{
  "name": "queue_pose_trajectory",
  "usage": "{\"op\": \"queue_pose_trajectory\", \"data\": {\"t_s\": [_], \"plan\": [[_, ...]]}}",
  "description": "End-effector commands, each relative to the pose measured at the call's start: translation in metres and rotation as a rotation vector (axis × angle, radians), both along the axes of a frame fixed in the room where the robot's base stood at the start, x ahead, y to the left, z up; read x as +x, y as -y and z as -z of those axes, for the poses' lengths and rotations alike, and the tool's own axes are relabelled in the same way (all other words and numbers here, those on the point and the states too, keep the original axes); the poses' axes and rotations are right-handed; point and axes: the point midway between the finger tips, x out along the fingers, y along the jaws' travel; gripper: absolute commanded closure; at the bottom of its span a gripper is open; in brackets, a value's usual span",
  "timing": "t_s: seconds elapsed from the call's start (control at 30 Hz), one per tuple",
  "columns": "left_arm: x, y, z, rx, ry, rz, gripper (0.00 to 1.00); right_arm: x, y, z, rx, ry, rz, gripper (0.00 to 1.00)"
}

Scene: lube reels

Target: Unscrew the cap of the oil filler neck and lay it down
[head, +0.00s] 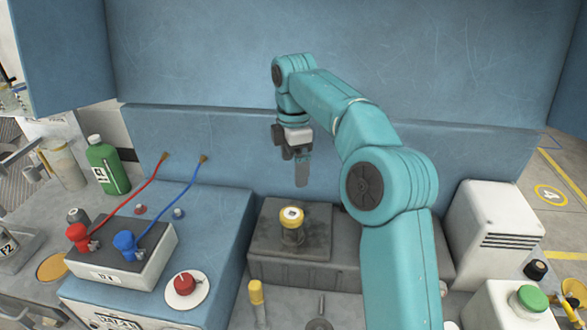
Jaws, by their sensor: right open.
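The oil filler neck with its yellow cap (292,215) stands upright on a dark grey block (265,238) at the middle of the bench. The cap has a pale top with a dark mark and sits on the neck. My right gripper (302,182) hangs from the teal arm above and slightly behind the cap, fingers pointing down. It is open and apart from the cap, with nothing seen between its fingers. My left gripper is not in view.
A box with red (78,236) and blue (125,243) handled fittings and hoses stands at left, near a red knob (184,284). A green bottle (108,167) is behind. A white vented box (498,230) and a green-capped container (512,305) stand at right.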

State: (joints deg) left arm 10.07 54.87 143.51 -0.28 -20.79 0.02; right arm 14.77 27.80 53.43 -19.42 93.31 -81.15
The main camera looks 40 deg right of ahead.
Motion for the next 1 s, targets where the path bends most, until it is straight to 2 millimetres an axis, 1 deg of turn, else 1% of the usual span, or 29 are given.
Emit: {"op": "queue_pose_trajectory", "data": {"t_s": [0.17, 0.27, 0.4, 0.7, 0.8, 0.9, 1.0], "plan": [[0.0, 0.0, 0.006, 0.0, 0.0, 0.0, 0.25, 0.001, -0.002, 0.013, 0.0, -0.001, -0.004, 0.04], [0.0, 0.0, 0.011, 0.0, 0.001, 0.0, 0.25, 0.001, -0.002, 0.03, 0.001, -0.002, -0.005, 0.04], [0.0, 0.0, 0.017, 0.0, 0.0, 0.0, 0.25, 0.0, -0.002, 0.06, 0.002, -0.004, -0.007, 0.04], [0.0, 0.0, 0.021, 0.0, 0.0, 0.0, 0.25, 0.0, -0.001, 0.123, 0.001, -0.003, -0.007, 0.04], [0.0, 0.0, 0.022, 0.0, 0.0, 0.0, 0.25, 0.0, -0.001, 0.14, 0.001, -0.003, -0.007, 0.04], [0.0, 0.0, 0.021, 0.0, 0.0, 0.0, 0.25, 0.0, -0.001, 0.153, 0.001, -0.002, -0.007, 0.04], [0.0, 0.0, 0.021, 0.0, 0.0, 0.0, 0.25, 0.001, -0.001, 0.161, 0.001, 0.0, -0.007, 0.04]]}}
